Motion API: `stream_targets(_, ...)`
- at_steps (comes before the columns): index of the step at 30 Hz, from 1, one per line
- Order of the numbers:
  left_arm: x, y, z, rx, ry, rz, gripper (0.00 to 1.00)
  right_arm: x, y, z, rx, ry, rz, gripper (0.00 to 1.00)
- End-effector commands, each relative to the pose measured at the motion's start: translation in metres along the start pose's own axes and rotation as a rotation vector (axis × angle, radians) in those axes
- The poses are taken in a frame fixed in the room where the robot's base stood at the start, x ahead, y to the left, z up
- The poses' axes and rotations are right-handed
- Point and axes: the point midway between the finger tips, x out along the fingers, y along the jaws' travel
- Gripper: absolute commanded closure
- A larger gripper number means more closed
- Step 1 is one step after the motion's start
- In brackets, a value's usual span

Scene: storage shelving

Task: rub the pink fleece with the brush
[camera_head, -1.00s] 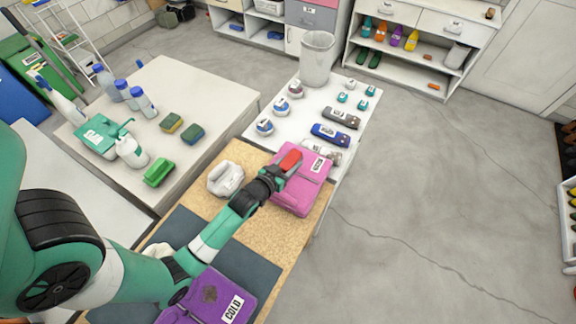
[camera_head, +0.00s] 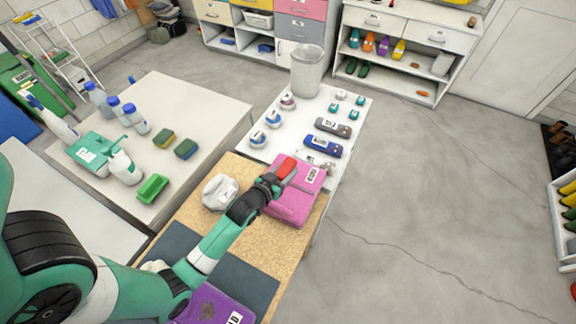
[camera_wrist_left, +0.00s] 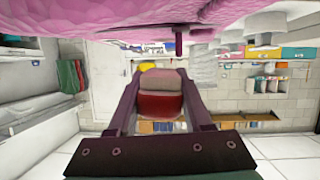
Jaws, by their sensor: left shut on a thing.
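The pink fleece (camera_head: 298,203) lies folded on the tan cork part of the bench in the head view. It also fills the top of the left wrist view (camera_wrist_left: 130,18). My left gripper (camera_head: 272,184) is over the fleece's upper left part, shut on the red brush (camera_head: 287,167). In the left wrist view the brush (camera_wrist_left: 160,105) sits between the two fingers, with a gap showing between it and the fleece surface. My right gripper is out of view.
A white crumpled cloth (camera_head: 219,192) lies left of the fleece. A purple fleece (camera_head: 208,306) lies on the dark mat at the front. Behind are dark and blue brushes (camera_head: 325,147), small jars and a bin (camera_head: 306,72). Open floor lies to the right.

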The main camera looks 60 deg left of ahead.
Motion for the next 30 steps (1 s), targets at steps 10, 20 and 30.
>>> stream_targets(10,-0.014,0.002,0.004,0.0,0.001,0.001,1.0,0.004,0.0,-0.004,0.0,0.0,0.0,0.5)
stream_targets(20,-0.042,0.004,0.013,0.0,-0.001,0.001,1.0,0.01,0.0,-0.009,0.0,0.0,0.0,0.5)
stream_targets(30,-0.045,0.004,0.014,0.0,0.002,0.001,1.0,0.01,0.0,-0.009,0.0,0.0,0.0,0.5)
